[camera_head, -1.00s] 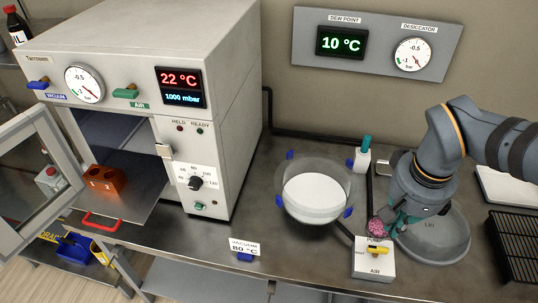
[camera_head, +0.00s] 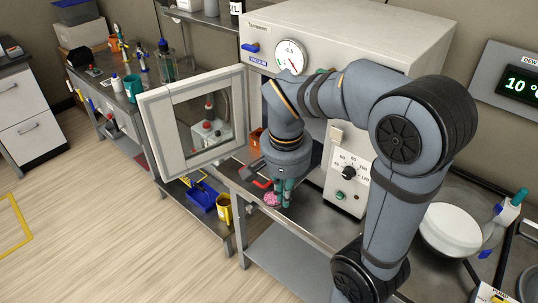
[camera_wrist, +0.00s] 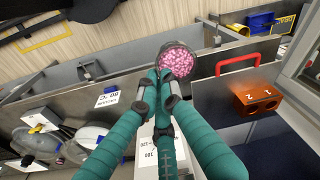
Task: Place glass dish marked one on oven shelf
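My gripper (camera_head: 283,187) has teal fingers shut on a small glass dish (camera_head: 271,199) of pink beads. In the wrist view the dish (camera_wrist: 175,62) is at the tips of the fingers (camera_wrist: 165,88); no number on it can be read. The dish is held in front of the oven (camera_head: 350,40), near the red handle (camera_head: 262,183) of its pulled-out shelf (camera_wrist: 212,95). An orange block (camera_wrist: 257,101) marked 1 and 2, with two round recesses, sits on the shelf; my arm partly hides it (camera_head: 256,140) in the head view.
The open oven door (camera_head: 195,120) stands left of my gripper. The white bowl-shaped desiccator (camera_head: 450,230) is at the right. Blue (camera_head: 201,198) and yellow (camera_head: 224,209) containers stand below the shelf. Open floor lies at the left.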

